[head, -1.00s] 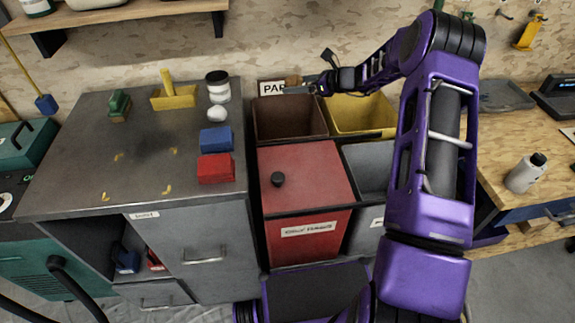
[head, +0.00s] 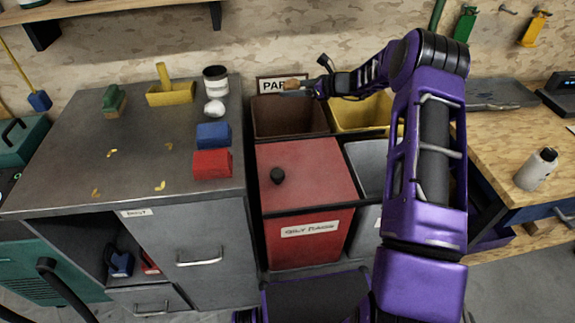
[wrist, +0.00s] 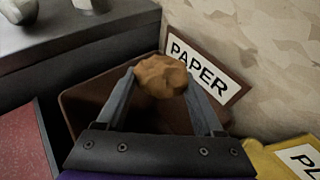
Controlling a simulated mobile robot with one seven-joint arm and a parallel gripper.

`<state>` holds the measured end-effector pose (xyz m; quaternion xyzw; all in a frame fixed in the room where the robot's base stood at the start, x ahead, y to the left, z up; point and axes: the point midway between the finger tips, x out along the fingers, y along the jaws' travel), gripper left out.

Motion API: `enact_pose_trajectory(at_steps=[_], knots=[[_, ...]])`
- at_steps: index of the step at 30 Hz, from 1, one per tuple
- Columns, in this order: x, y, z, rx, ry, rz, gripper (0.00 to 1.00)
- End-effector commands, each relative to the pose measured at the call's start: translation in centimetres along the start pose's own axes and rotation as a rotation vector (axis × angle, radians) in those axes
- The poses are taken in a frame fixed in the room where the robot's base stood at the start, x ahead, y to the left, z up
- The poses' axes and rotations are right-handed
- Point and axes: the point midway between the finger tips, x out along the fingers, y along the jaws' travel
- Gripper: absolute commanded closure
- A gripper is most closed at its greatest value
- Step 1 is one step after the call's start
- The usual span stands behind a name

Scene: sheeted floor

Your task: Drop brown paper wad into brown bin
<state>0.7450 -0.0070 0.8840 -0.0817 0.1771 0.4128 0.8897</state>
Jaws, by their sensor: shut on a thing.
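The brown paper wad (wrist: 161,76) is held between the two fingertips of my gripper (wrist: 163,84) in the wrist view. In the head view the wad (head: 291,84) shows at the tip of my gripper (head: 305,86), in front of the paper sign. The brown bin (head: 290,122) stands against the back wall with its open top visible. In the wrist view the brown bin (wrist: 82,104) lies beneath and behind the gripper. The wad is above the bin, near its back side. My gripper hides part of the bin's inside.
A yellow bin (head: 355,117) adjoins on the right, and a red lidded bin (head: 305,175) stands in front. A grey bin (head: 368,170) is beside the red one. The metal cabinet top (head: 125,160) on the left holds blue and red blocks and a white wad (head: 214,108).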

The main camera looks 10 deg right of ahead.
Motion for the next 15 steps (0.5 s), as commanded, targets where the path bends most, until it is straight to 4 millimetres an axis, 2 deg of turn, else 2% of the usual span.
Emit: enact_pose_trajectory(at_steps=[5,6,11,15], knots=[[-0.02,-0.01,0.08,-0.001,0.0,0.0,0.86],[-0.03,-0.01,0.07,-0.001,0.0,0.0,0.28],[-0.03,0.0,0.07,-0.001,0.0,0.0,0.0],[-0.03,0.0,0.07,-0.001,0.0,0.0,0.0]])
